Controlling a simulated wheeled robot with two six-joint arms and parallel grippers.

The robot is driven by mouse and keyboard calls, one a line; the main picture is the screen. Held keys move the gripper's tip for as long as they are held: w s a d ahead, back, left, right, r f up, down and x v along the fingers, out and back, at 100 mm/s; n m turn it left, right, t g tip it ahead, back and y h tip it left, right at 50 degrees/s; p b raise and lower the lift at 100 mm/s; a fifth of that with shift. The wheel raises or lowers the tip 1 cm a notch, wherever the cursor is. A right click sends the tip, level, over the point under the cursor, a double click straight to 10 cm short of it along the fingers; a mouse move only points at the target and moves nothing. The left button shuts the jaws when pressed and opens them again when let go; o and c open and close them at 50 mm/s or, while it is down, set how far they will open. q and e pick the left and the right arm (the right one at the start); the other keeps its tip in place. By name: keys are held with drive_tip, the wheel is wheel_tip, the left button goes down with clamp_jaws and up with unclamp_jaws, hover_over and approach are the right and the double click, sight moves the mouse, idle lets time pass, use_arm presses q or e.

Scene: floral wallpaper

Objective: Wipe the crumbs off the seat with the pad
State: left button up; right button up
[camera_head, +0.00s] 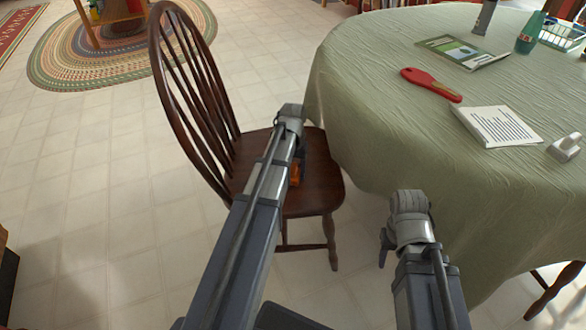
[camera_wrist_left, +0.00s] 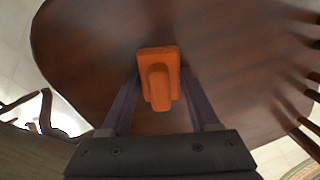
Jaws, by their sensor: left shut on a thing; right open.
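The dark wooden chair's seat (camera_head: 322,190) shows beside the table, partly hidden by my left arm. It fills much of the left wrist view (camera_wrist_left: 90,50). My left gripper (camera_wrist_left: 160,88) is shut on the orange pad's raised handle, with a finger on each side. The orange pad (camera_wrist_left: 158,53) is over the seat; whether it touches the wood is hard to tell. In the head view only a bit of the pad (camera_head: 295,174) shows beside my left wrist. I can make out no crumbs on the visible seat. My right gripper (camera_head: 386,248) is open and empty, low beside the tablecloth.
The chair's spindle back (camera_head: 190,90) rises left of the seat. Tiled floor lies open at left.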

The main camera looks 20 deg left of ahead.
use_arm(q)
drive_tip(key=shift+s+a+f, duration=0.1)
drive_tip(key=shift+a, duration=0.1)
drive_tip(key=shift+a, duration=0.1)
drive_tip(key=shift+w+a, duration=0.1)
drive_tip(key=shift+w, duration=0.15)
drive_tip(key=shift+w+a, duration=0.35)
drive_tip(key=shift+w, duration=0.35)
drive_tip(key=shift+w+a, duration=0.35)
drive_tip(key=shift+w, duration=0.35)
drive_tip(key=shift+w, duration=0.1)
drive_tip(key=shift+w+a, duration=0.4)
drive_tip(key=shift+w, duration=0.3)
drive_tip(key=shift+w+a, duration=0.4)
drive_tip(key=shift+w, duration=0.3)
drive_tip(key=shift+w, duration=0.1)
drive_tip(key=shift+w+a, duration=0.55)
drive_tip(key=shift+w, duration=0.45)
drive_tip(key=shift+w+a, duration=0.55)
drive_tip(key=shift+w, duration=0.4)
drive_tip(key=shift+w+a, duration=0.55)
drive_tip(key=shift+w, duration=0.45)
